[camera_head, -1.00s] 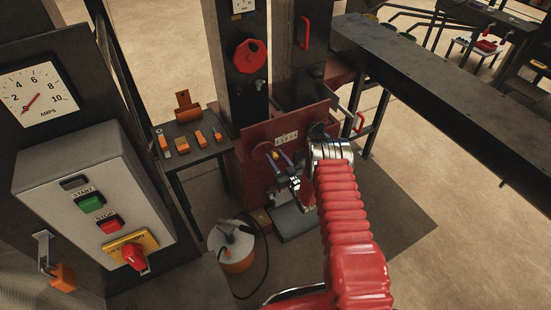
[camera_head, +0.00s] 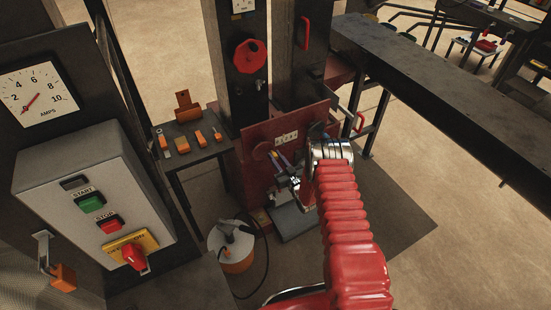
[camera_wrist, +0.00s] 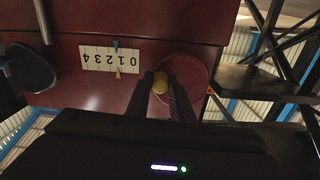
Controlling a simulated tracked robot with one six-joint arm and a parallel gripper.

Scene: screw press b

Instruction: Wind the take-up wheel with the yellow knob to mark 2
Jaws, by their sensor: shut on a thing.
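The red take-up wheel (camera_wrist: 196,70) is on the dark red press panel in the wrist view. Its yellow knob (camera_wrist: 160,83) sits at the wheel's left edge, between the two fingers of my gripper (camera_wrist: 163,90), which is shut on it. A white scale (camera_wrist: 110,60) with marks 0 to 4 is left of the wheel and appears upside down. A yellow pointer (camera_wrist: 119,73) and a blue pointer (camera_wrist: 115,44) stand at its edges, the yellow one near mark 1. In the head view the wheel (camera_head: 261,151) and scale (camera_head: 286,138) show beyond my gripper (camera_head: 279,162).
A control box (camera_head: 95,195) with START and STOP buttons stands at the left. A small table (camera_head: 190,138) with orange tools is left of the press. An orange and white canister (camera_head: 236,250) with a hose stands on the floor below.

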